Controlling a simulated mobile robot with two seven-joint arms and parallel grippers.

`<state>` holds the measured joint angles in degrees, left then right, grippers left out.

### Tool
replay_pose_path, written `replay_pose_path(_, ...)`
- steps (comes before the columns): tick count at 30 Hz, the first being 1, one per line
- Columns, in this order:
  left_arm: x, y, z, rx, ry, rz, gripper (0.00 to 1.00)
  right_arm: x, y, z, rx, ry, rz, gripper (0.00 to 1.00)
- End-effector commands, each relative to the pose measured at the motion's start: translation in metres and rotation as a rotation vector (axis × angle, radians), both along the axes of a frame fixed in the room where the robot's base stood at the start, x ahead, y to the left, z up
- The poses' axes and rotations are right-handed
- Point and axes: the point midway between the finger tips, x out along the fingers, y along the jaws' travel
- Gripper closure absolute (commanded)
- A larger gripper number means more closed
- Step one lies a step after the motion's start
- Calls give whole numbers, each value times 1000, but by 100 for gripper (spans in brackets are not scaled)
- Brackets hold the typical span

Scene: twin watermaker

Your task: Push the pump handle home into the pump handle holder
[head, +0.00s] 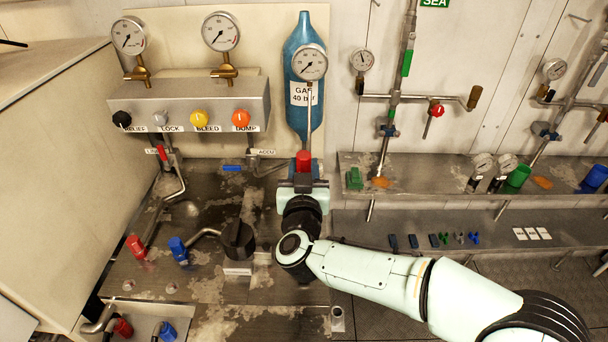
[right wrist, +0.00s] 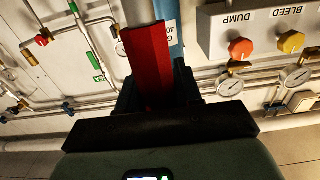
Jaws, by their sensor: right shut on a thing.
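The pump handle (head: 304,160) is a pale rod with a red grip, standing about upright in front of the blue gas bottle in the head view. My right gripper (head: 303,180) is shut on the lower part of the red grip. In the right wrist view the red grip (right wrist: 147,65) rises from between the dark fingers (right wrist: 152,95), and the pale rod runs on past the top edge. I cannot make out the pump handle holder for certain; my gripper and arm hide part of the worktop. My left gripper is in neither view.
The blue gas bottle (head: 305,115) and its gauge (head: 309,63) are close behind the rod. A valve panel (head: 190,103) with coloured knobs is at left. A black round fitting (head: 237,240) stands left of my wrist. Shelves (head: 450,220) with small parts lie at right.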

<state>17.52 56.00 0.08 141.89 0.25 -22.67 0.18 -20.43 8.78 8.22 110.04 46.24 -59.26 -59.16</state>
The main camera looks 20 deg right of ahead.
Motion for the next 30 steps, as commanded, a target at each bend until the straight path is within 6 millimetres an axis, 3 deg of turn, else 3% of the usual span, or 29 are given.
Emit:
replay_pose_path(8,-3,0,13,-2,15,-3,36,0,0,54,3,-9,1,100)
replay_pose_path(15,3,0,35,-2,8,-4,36,0,0,121,4,-9,0,100)
replay_pose_path(21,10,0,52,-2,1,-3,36,0,0,166,2,-7,2,100)
replay_pose_path(30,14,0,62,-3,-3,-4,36,0,0,192,0,-3,1,100)
